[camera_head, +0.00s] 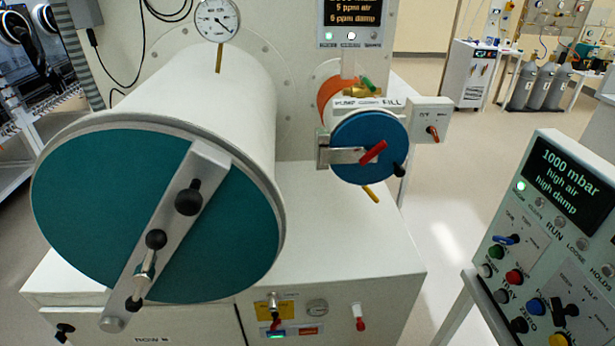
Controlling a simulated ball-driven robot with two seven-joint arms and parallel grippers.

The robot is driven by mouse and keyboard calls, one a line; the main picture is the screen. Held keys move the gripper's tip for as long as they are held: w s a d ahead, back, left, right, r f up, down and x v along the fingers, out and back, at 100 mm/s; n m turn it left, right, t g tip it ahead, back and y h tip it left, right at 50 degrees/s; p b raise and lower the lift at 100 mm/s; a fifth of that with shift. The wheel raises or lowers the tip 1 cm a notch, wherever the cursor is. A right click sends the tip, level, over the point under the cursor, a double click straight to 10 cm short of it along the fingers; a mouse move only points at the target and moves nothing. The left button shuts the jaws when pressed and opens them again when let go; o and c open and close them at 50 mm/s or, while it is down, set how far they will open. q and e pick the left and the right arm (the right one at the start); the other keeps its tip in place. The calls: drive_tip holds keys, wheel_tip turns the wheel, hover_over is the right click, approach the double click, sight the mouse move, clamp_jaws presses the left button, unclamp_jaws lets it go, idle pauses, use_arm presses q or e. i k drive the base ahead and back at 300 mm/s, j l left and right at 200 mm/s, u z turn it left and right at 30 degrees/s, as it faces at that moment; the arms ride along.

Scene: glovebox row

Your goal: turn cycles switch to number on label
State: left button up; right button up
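A tilted control panel (588,236) stands at the right edge, partly cut off by the frame. Its dark screen (566,177) reads "1000 mbar, high air, high damp". A blue switch handle (506,239) sits at the panel's left, with small lettering around it. A black rotary knob (563,310) sits lower right, also ringed by small lettering. I cannot tell which of these is the cycles switch. I cannot make out a label giving its number. Neither of my grippers is in view.
A large chamber with a teal door (95,200) and clamp bar fills the left. A small blue port door (370,147) with a red handle is centre. Coloured buttons, including a red one (514,277), crowd the panel. Floor shows between cabinet and panel.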

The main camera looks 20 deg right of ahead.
sight(498, 238)
drive_tip(key=z, duration=2.1)
